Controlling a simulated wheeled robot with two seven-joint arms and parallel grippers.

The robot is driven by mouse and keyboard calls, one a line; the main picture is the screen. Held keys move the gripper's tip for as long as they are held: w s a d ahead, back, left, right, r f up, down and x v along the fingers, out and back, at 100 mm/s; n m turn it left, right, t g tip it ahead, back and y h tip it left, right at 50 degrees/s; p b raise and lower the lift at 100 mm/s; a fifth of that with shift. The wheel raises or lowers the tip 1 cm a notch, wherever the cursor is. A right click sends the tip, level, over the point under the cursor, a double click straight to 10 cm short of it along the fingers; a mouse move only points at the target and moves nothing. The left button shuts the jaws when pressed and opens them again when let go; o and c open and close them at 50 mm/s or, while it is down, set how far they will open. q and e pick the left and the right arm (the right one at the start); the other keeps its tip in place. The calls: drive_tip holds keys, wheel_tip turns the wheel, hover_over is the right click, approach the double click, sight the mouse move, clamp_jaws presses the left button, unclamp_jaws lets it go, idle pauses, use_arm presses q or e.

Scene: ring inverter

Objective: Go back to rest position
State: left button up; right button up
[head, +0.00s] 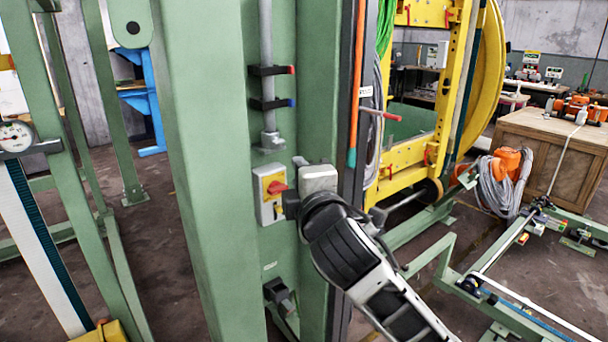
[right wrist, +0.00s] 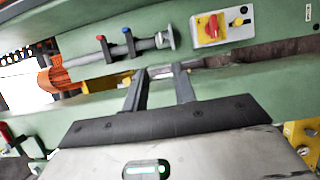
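My right arm comes in from the lower right in the head view. Its gripper (right wrist: 160,70) is in front of the green machine column (head: 205,130). In the right wrist view its two dark fingers stand apart with no object held between them. A yellow and grey switch box with a red rotary knob (head: 277,187) is on the column just left of the gripper. The same knob shows in the right wrist view (right wrist: 210,27), above and right of the fingertips, apart from them. My left gripper is not in view.
A grey vertical pipe (head: 266,65) with red- and blue-tipped clamps (head: 270,104) runs above the switch. A yellow frame (head: 455,100), a wooden crate (head: 550,150) and low green rails (head: 520,300) stand to the right. A green post (head: 60,150) with a gauge is at left.

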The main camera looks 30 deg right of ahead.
idle(0.3)
drive_tip(key=s+a+f+m+g+y, duration=0.2)
drive_tip(key=a+f, duration=0.1)
drive_tip(key=f, duration=0.7)
drive_tip(key=s+a+f+m+g+y, duration=0.2)
drive_tip(key=f, duration=0.9)
drive_tip(key=s+a+f+m+g+y, duration=0.1)
drive_tip(key=s+f+m, duration=0.3)
drive_tip(key=s+f, duration=0.4)
drive_tip(key=s+a+f+m+g+y, duration=0.2)
drive_tip(key=s+a+f+m, duration=0.2)
drive_tip(key=s+f, duration=0.5)
drive_tip(key=shift+a+f, duration=0.3)
drive_tip(key=shift+f, duration=0.6)
